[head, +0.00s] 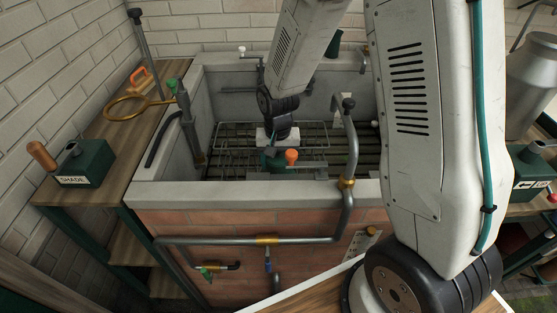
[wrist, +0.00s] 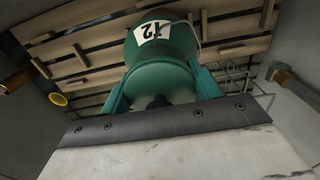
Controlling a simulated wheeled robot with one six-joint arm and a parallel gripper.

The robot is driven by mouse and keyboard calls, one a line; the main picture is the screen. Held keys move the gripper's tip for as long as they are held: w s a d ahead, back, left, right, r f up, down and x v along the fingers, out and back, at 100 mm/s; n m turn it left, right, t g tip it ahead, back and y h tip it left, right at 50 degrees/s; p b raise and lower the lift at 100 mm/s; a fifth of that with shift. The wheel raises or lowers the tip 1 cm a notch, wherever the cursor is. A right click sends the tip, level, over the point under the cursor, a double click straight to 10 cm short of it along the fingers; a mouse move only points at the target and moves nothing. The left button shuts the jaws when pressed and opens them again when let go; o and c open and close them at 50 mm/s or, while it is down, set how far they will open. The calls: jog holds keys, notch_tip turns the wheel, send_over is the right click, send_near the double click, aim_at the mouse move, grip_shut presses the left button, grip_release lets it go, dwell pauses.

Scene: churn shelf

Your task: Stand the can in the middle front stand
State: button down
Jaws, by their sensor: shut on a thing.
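There the can is mostly hidden behind my gripper and arm; only a little green shows. Wire stands (head: 240,135) lie along the trough floor. I cannot tell whether the can touches a stand or hangs above it.
The trough's front rim (head: 250,193) and a grey pipe (head: 347,150) with a brass collar stand close by. An orange knob (head: 291,156) shows beside my gripper. A wooden bench at left holds a green SHADE box (head: 88,163) and a brass ring (head: 127,107).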

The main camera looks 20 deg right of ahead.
jog(key=shift+c, duration=1.8)
grip_release()
jog(key=shift+f, duration=0.1)
notch_tip(320, 180, up, 12)
jog(key=shift+f, duration=0.2)
jog(key=shift+s+r, duration=0.15)
jog(key=shift+r, duration=0.4)
jog(key=s+d+r+n, duration=0.1)
jog(key=s+r, duration=0.3)
jog(key=s, duration=0.4)
jog(key=s+d+r+n, duration=0.1)
jog(key=s+r+n, duration=0.1)
jog(key=s+r, duration=0.3)
jog(key=s+d+r+n+t, duration=0.1)
jog(key=s+r, duration=0.4)
jog(key=s, duration=0.6)
jog(key=shift+s+d+n, duration=0.15)
jog(key=shift+s+n, duration=0.15)
jog(key=shift+s, duration=0.1)
